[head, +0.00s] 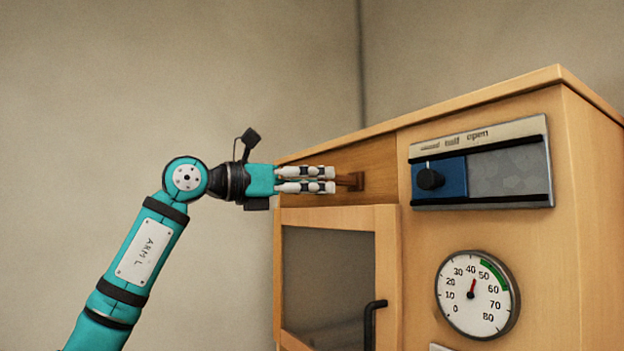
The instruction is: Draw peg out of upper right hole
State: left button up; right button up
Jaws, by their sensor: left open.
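A dark brown wooden piece, which looks like the peg (351,181), shows at the upper part of a wooden cabinet, just right of my left fingertips. The hole itself is not clearly visible. My left gripper (331,180) comes in from the left and lies level. Its pale fingers are open with a narrow gap and their tips reach the near end of the brown piece. I cannot tell whether they touch it or lie around it. My right gripper is not in view.
The wooden cabinet (420,243) fills the right side. Its front has a glazed door (388,260) with a black handle (370,325), a slider panel with a blue block (453,186), and a round dial gauge (477,300). Free space lies left of the cabinet.

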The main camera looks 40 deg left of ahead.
aim_at(333, 180)
pick_arm(q)
jog(key=shift+n+y, duration=0.4)
jog(key=shift+y, duration=0.4)
jog(key=w, duration=0.2)
jog(key=w+r+p, duration=0.1)
jog(key=w, duration=0.1)
jog(key=w+p, duration=0.1)
jog(key=w, duration=0.2)
jog(key=shift+r, duration=0.15)
jog(key=shift+p+x, duration=0.65)
jog(key=shift+x, duration=0.45)
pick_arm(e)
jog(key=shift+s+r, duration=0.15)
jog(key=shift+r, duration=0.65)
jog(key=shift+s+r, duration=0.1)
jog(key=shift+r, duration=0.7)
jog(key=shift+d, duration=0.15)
pick_arm(q)
grip_shut()
jog(key=shift+s+a, duration=0.1)
